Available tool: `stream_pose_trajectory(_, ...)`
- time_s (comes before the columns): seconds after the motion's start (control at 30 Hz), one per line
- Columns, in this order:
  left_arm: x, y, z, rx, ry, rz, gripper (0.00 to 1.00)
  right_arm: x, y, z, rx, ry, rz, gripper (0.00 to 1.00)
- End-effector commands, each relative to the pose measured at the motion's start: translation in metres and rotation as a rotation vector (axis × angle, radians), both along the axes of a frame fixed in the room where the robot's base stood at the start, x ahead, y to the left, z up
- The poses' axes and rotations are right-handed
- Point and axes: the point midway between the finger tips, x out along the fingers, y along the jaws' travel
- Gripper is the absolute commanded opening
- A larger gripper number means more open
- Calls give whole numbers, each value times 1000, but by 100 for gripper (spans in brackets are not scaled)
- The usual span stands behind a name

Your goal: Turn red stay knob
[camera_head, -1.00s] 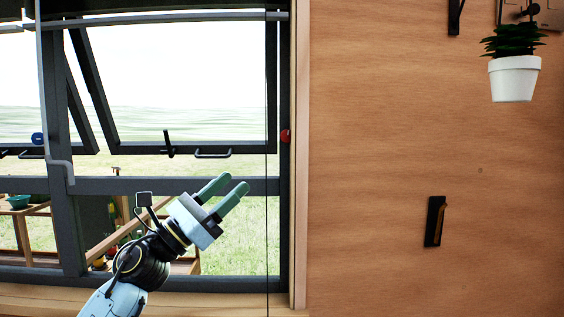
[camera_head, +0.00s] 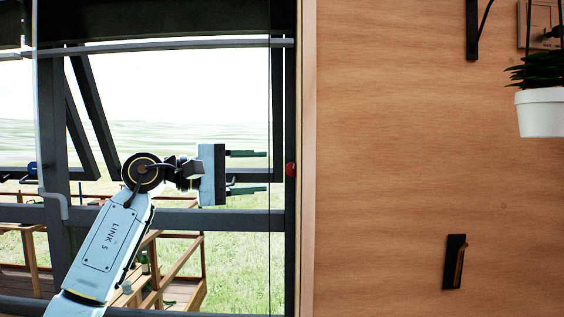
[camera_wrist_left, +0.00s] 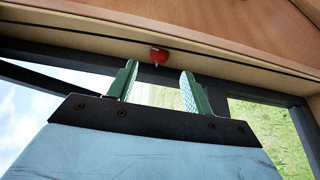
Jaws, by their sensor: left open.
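The red stay knob (camera_head: 291,169) is a small round knob on the dark window frame's right upright, beside the wooden wall. My left gripper (camera_head: 267,170) is open, with its fingers pointing right at about the knob's height, a little left of it in the head view. In the left wrist view the red knob (camera_wrist_left: 159,56) shows beyond and between the two green fingertips (camera_wrist_left: 158,68), with nothing between the fingers. The fingers look apart from the knob. A blue knob (camera_head: 32,168) sits at the far left of the window. My right gripper is not in view.
The dark window frame (camera_head: 180,218) has tilted open panes behind my arm. The wooden wall (camera_head: 400,130) fills the right, with a black bracket (camera_head: 455,262) and a hanging white plant pot (camera_head: 541,112). The wall between is clear.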

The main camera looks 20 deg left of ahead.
Motion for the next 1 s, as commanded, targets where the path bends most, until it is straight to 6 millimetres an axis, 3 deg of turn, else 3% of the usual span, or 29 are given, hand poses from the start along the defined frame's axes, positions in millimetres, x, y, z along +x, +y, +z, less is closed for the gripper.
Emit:
stream_pose_trajectory(0.1,15,-20,4,-5,1,-4,50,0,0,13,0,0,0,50)
stream_pose_trajectory(0.3,32,-41,2,-3,1,-2,50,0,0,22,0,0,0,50)
stream_pose_trajectory(0.73,38,-48,-1,-2,1,0,50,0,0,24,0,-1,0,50)
stream_pose_trajectory(1.0,38,-48,-1,-2,1,-1,15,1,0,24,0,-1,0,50)
